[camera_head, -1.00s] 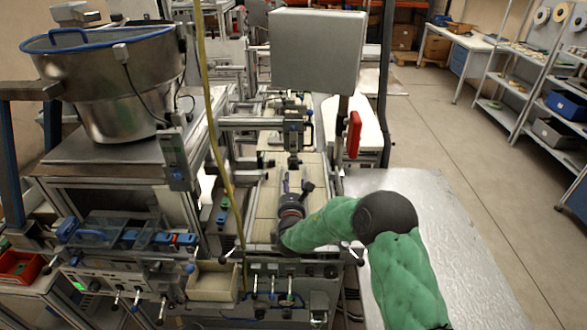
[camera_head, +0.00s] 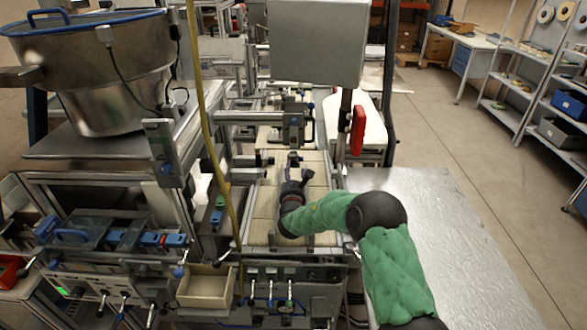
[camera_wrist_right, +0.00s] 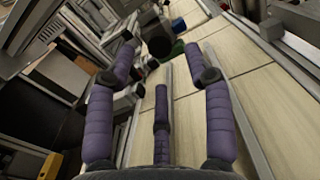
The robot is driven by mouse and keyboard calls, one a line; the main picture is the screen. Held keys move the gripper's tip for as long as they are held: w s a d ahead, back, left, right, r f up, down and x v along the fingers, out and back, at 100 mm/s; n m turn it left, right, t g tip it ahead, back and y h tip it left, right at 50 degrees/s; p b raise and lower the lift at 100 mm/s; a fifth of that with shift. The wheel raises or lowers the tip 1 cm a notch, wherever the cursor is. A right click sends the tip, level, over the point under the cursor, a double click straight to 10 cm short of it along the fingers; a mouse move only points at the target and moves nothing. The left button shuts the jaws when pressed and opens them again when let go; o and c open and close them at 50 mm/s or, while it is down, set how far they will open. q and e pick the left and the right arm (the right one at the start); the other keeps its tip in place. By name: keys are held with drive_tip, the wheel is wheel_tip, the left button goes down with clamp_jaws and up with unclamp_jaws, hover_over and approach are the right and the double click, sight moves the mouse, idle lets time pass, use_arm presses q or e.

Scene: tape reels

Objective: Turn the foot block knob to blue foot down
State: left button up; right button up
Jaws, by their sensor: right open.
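My right gripper (camera_head: 297,173) reaches forward over the pale slatted bed, below a dark clamp-like block (camera_head: 293,120) that carries a small blue part. In the right wrist view its purple-padded fingers (camera_wrist_right: 164,62) are spread apart and hold nothing. A dark round knob-like part (camera_wrist_right: 159,46) shows just beyond the fingertips, between the two outer fingers; it looks apart from them. I cannot tell for sure that it is the foot block knob, and no blue foot can be made out on it. My left gripper is not in view.
A metal bowl feeder (camera_head: 100,75) stands at left, and a yellow hose (camera_head: 207,130) hangs beside the bed. A grey panel (camera_head: 316,45) and a red handle (camera_head: 357,130) are above and right of the bed. A bare metal tabletop (camera_head: 450,240) lies at right.

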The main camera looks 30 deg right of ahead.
sight(293, 164)
drive_tip(key=shift+x, duration=2.15)
clamp_jaws()
